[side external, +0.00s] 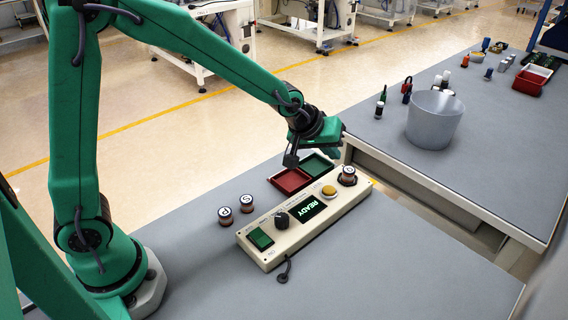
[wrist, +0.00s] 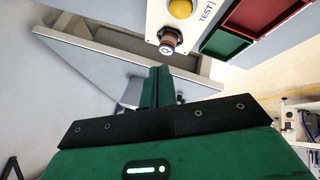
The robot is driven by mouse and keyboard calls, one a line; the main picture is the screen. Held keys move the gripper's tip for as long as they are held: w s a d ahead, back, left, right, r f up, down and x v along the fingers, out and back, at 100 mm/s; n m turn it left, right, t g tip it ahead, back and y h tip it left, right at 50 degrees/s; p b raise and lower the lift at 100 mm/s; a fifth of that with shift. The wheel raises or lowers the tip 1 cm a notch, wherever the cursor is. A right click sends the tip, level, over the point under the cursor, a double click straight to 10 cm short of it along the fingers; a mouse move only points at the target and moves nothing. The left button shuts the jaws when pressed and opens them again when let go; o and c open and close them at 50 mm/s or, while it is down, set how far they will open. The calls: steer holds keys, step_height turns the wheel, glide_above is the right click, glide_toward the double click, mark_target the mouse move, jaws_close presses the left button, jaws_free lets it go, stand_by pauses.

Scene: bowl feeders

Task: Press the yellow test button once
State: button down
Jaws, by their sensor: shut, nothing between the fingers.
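The yellow test button (side external: 329,191) is a round dome on the long cream control box (side external: 300,225), between the lit READY display (side external: 308,208) and a numbered cylinder (side external: 347,176) seated at the box's far end. In the wrist view the yellow button (wrist: 181,8) is at the top edge, partly cut off, beside the word TEST, with the cylinder (wrist: 168,42) nearer my gripper. My gripper (side external: 334,153) is shut and empty, above and beyond the box's far end, apart from the button. Its shut fingers (wrist: 160,70) point up towards the cylinder in the wrist view.
A red tray (side external: 290,181) and a green tray (side external: 318,164) lie behind the box. Two numbered cylinders (side external: 236,208) stand left of it. The box also has a black knob (side external: 281,220) and a green switch (side external: 260,239). A grey bin (side external: 434,120) stands on the other table.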

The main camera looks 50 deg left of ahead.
mark_target(327, 190)
steer(key=shift+f, duration=3.9)
steer(key=shift+d+f, duration=0.1)
steer(key=shift+f, duration=0.85)
stand_by(0.4)
steer(key=shift+r, duration=0.95)
steer(key=shift+r, duration=0.15)
steer(key=shift+r, duration=2.4)
steer(key=shift+s, duration=0.1)
